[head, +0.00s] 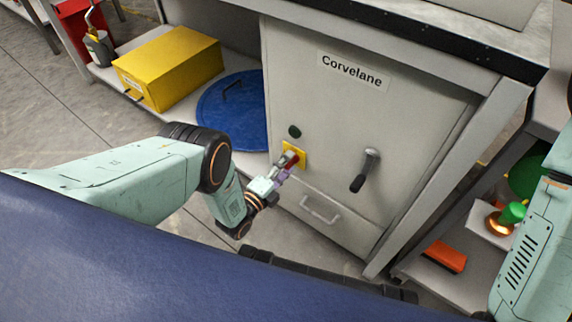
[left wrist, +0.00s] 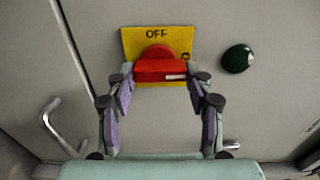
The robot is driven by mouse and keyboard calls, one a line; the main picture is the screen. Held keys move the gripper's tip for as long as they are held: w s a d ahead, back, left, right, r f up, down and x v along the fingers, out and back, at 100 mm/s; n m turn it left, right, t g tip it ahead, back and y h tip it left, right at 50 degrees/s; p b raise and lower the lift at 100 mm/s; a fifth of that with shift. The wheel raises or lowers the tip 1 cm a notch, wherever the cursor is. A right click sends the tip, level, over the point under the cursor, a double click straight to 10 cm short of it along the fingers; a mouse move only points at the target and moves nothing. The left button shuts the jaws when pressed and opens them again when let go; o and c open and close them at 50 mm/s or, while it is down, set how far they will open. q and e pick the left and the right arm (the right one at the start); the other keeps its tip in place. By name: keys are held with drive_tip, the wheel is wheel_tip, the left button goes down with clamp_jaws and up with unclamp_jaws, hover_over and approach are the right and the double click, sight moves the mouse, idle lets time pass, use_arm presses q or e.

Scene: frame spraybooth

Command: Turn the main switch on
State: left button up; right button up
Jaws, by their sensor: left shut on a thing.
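The main switch is a red rotary handle (head: 291,161) on a yellow plate (head: 301,152), on the front of the grey Corvelane cabinet (head: 340,120). In the left wrist view the red handle (left wrist: 160,69) lies across the picture, with a white mark towards its right end. The plate (left wrist: 131,42) reads OFF above it; a mark at its right edge is partly hidden. My left gripper (head: 283,171) is shut on the handle, one finger at each end, as the left wrist view (left wrist: 160,78) shows. My right arm shows at the right edge; its gripper is out of view.
A dark green round button or lamp (head: 295,132) sits beside the plate. A lever handle (head: 366,170) and a pull handle (head: 320,210) stick out of the cabinet. A yellow box (head: 170,68) and blue round lid (head: 225,112) lie left; an orange object (head: 445,256) lies right.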

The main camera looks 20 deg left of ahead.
idle(0.4)
use_arm(q)
drive_tip(key=o, duration=1.2)
drive_tip(key=shift+c, duration=0.2)
drive_tip(key=shift+s, duration=0.1)
drive_tip(key=v, duration=1.2)
drive_tip(key=shift+d, duration=0.1)
drive_tip(key=x, duration=1.2)
